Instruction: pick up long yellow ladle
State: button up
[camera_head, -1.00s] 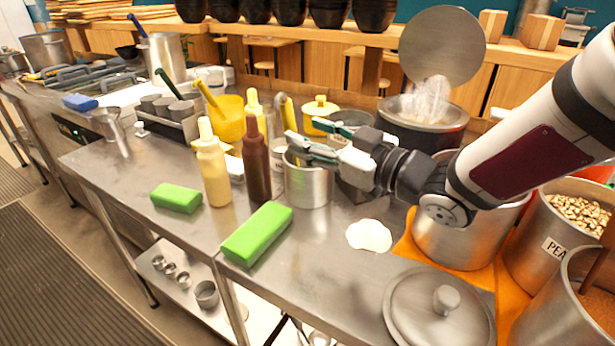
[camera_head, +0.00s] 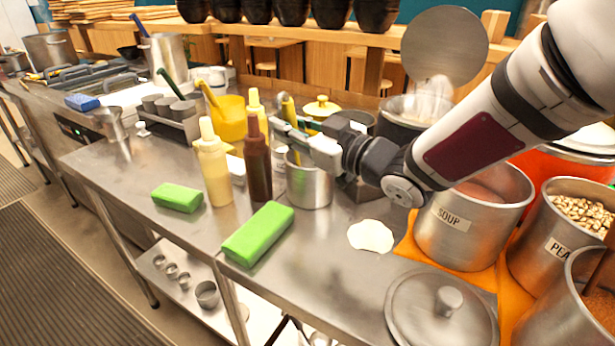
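The long yellow ladle (camera_head: 289,108) stands in a steel pot (camera_head: 309,186) near the middle of the counter, with its handle sticking up above the rim. Its lower part is hidden inside the pot. My gripper (camera_head: 288,126) is above the pot's rim, at the ladle's handle. Its fingers look spread, one nearer the camera and one beyond, with the handle showing between their tips. I cannot tell whether either finger touches the handle.
A brown bottle (camera_head: 257,168) and a light yellow bottle (camera_head: 213,170) stand close left of the pot. A yellow pitcher (camera_head: 231,120) holds another yellow handle. A soup pot (camera_head: 455,240) stands to the right. Green blocks (camera_head: 257,234) lie in front.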

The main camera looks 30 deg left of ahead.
aim_at(290, 100)
grip_shut()
notch_tip(290, 100, up, 10)
jog(key=shift+r+p, duration=0.1)
jog(key=shift+p, duration=0.85)
jog(key=shift+f, duration=0.2)
jog(key=shift+w+f+b, duration=0.3)
jog(key=shift+f, duration=0.25)
jog(key=shift+r+p, duration=2.1)
jog(key=shift+r, duration=0.45)
